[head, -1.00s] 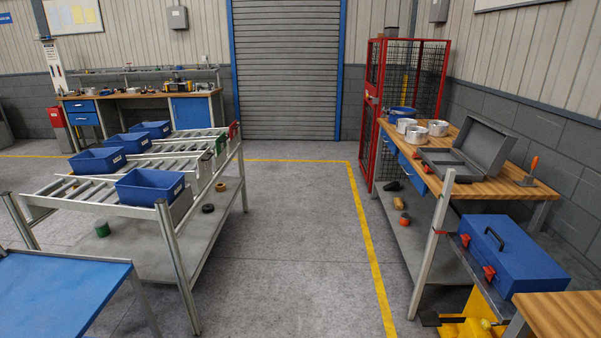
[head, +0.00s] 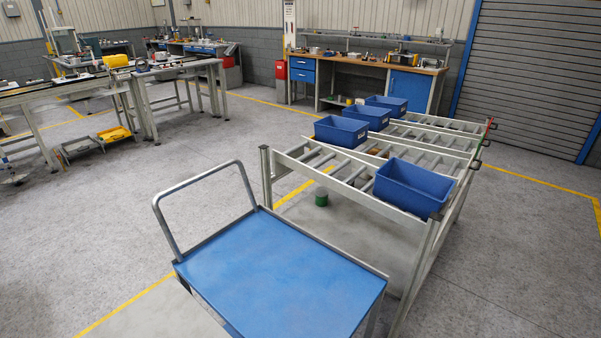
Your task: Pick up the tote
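Several open blue totes sit on a roller rack (head: 330,180) in the head view. The nearest tote (head: 414,186) is at the rack's front right. Another tote (head: 341,132) sits further back to the left, with a tote (head: 365,115) just behind it and one more (head: 387,104) at the back. I cannot see inside them well enough to tell their contents. My gripper is not in view.
A cart with a bare blue top (head: 280,275) and a grey push handle (head: 157,200) stands in front of the rack. A wooden workbench (head: 365,60) is behind, benches (head: 120,75) at the left. Open floor lies left and right.

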